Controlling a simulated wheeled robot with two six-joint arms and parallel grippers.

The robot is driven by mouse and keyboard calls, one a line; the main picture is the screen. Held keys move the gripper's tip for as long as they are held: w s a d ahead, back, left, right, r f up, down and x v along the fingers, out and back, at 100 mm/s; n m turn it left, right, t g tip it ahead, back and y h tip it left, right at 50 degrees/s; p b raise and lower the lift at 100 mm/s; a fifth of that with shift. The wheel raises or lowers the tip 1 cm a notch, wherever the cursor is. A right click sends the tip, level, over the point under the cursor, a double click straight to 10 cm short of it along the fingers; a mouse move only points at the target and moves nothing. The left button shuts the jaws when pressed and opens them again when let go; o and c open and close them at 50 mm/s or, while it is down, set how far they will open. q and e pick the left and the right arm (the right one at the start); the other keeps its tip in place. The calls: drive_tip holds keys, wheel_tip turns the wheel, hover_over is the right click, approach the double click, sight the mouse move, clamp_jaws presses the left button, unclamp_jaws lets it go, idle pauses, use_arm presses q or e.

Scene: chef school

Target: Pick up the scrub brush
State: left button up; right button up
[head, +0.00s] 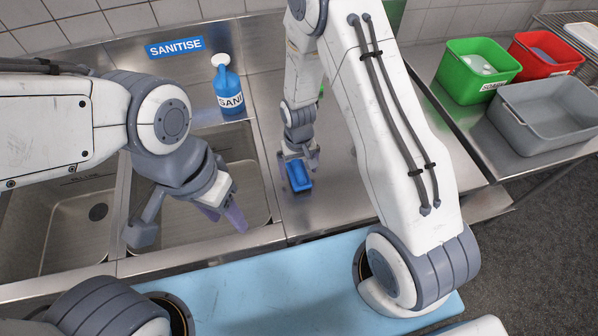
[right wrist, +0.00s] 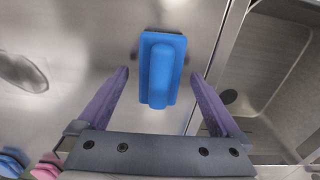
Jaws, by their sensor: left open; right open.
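The blue scrub brush (head: 300,178) lies on the steel counter just right of the sinks. In the right wrist view the scrub brush (right wrist: 161,70) shows a rectangular base with a raised, rounded handle. My right gripper (head: 299,170) is open above the brush, pointing down, with one purple finger to each side. In the right wrist view, the brush is centred between and slightly beyond the fingertips, with visible gaps at both sides. My left gripper (head: 224,214) is open and empty over the right-hand sink, away from the brush.
A blue sanitiser bottle (head: 229,90) stands behind the sinks. A green bin (head: 470,88), a red bin (head: 540,62) and a grey tub (head: 535,122) stand at the right. A sink basin (right wrist: 275,60) borders the brush's counter. Bare counter surrounds the brush.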

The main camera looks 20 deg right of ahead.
sight(299, 173)
drive_tip(key=shift+f, duration=0.25)
drive_tip(key=c, duration=1.4)
drive_tip(key=shift+c, duration=0.2)
drive_tip(key=shift+r, duration=0.1)
drive_tip(key=shift+w+r+b, duration=0.1)
drive_tip(key=shift+r+b, duration=0.2)
drive_tip(key=shift+r, duration=0.1)
drive_tip(key=r+b, duration=0.1)
drive_tip(key=s+r, duration=0.1)
drive_tip(key=r, duration=0.1)
drive_tip(key=shift+s+a+r+b, duration=0.15)
drive_tip(key=shift+r+b, duration=0.15)
drive_tip(key=shift+b, duration=0.1)
drive_tip(key=s+a+r+b, duration=0.2)
drive_tip(key=s+r, duration=0.4)
drive_tip(key=s, duration=0.4)
drive_tip(key=shift+s+r, duration=0.2)
drive_tip(key=shift+r, duration=0.05)
